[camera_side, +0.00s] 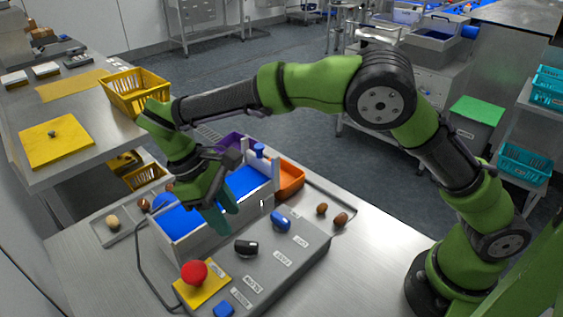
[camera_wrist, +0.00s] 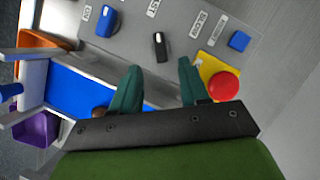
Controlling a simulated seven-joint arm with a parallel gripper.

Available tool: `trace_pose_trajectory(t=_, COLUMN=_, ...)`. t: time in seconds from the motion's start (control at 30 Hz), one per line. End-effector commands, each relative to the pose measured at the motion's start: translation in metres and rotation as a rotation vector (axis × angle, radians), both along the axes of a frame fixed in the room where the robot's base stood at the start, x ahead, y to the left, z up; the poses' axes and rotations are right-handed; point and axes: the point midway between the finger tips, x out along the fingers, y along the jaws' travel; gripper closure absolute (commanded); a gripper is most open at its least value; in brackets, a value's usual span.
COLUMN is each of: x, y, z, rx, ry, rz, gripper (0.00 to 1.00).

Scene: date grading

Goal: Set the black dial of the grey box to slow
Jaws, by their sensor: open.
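The grey box (camera_side: 290,262) lies on the steel table, its top face also in the wrist view (camera_wrist: 185,45). Its black dial (camera_side: 246,248) shows in the wrist view (camera_wrist: 161,50) as a long knob with a white mark at its upper end, pointing roughly toward a label that seems to read FAST (camera_wrist: 153,8). My gripper (camera_side: 226,217) is open and empty. In the wrist view its green fingers (camera_wrist: 160,68) are apart, with the dial between and just beyond the tips.
A blue dial (camera_side: 281,220), a red button (camera_side: 194,272) on a yellow plate and a blue button (camera_side: 223,310) share the box top. A small conveyor with a blue belt (camera_side: 249,183) stands behind. An orange bin (camera_side: 289,178) and loose dates (camera_side: 341,220) lie nearby.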

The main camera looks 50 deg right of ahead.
Motion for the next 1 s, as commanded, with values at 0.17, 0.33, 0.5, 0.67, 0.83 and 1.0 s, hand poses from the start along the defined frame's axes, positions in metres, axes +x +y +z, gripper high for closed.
trace_pose_trajectory(t=0.17, x=-0.013, y=-0.008, z=-0.035, rx=-0.002, ry=0.003, rz=0.001, gripper=0.55)
trace_pose_trajectory(t=0.33, x=-0.021, y=-0.014, z=-0.059, rx=-0.001, ry=0.003, rz=0.001, gripper=0.55)
trace_pose_trajectory(t=0.5, x=-0.024, y=-0.016, z=-0.070, rx=0.000, ry=0.000, rz=0.001, gripper=0.55)
trace_pose_trajectory(t=0.67, x=-0.024, y=-0.017, z=-0.072, rx=0.000, ry=-0.001, rz=0.000, gripper=0.55)
trace_pose_trajectory(t=0.83, x=-0.024, y=-0.017, z=-0.071, rx=0.000, ry=-0.001, rz=0.000, gripper=0.60)
trace_pose_trajectory(t=1.0, x=-0.024, y=-0.017, z=-0.071, rx=0.000, ry=0.000, rz=0.001, gripper=0.86)
